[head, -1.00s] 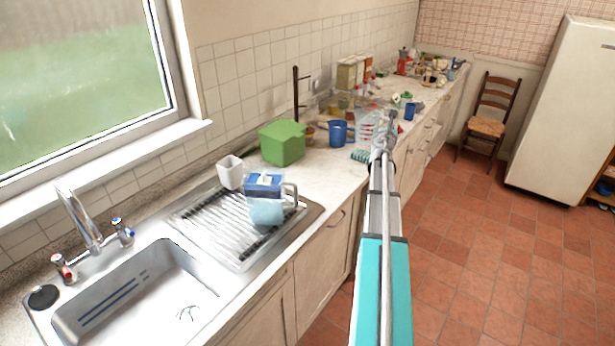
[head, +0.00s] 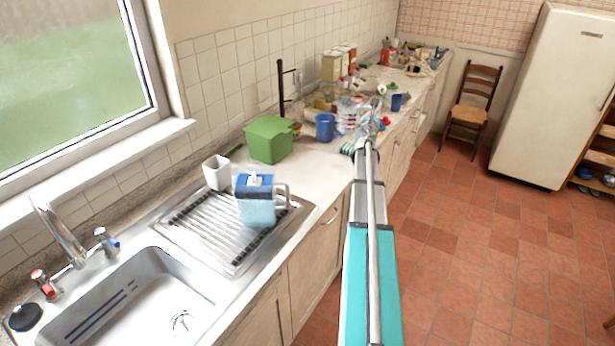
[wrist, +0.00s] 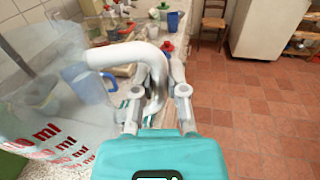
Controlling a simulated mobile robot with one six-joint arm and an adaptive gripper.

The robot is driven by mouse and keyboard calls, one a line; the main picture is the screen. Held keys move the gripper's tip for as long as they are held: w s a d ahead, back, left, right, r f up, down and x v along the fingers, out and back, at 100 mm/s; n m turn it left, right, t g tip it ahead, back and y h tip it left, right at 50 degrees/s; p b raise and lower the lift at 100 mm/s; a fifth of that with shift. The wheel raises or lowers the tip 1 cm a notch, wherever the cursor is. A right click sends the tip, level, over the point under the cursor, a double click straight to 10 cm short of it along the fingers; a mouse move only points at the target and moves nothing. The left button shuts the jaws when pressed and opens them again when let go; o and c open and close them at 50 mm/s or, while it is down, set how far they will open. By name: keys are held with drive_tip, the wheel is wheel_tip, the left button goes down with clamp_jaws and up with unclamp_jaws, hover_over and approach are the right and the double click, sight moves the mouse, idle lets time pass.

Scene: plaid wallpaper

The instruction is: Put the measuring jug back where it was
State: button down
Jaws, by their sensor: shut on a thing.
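The measuring jug is clear with red markings; in the head view its body (head: 347,117) shows at the far end of my arm, above the counter. In the wrist view the jug (wrist: 45,130) fills the left side, with red "ml" lettering near the camera. My gripper (wrist: 158,92) is shut on its thick whitish handle (wrist: 150,55). In the head view my gripper (head: 369,128) is small and partly merges with the clutter behind it. The jug's base and the surface beneath it are hard to make out.
A green box (head: 268,140) and a blue cup (head: 325,127) stand on the counter. A white cup (head: 216,172) and a light-blue handled container (head: 257,212) stand around the drainer. Clutter covers the far counter. The tiled floor (head: 470,240) at right is clear.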

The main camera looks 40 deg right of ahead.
drive_tip(key=s+a+f+b, duration=0.2)
drive_tip(key=a+f+b, duration=0.1)
drive_tip(key=a, duration=0.9)
drive_tip(key=s+a+f+b, duration=0.2)
drive_tip(key=a+f+b, duration=0.1)
drive_tip(key=a, duration=0.9)
drive_tip(key=shift+s+g, duration=0.25)
drive_tip(key=shift+g, duration=0.15)
drive_tip(key=shift+w, duration=0.1)
drive_tip(key=w+d+f+b, duration=0.9)
drive_tip(key=shift+w, duration=0.15)
drive_tip(key=shift+w+d+f+b, duration=0.35)
drive_tip(key=shift+d+f+b, duration=0.05)
drive_tip(key=shift+f+b, duration=1.55)
drive_tip(key=shift+f, duration=0.05)
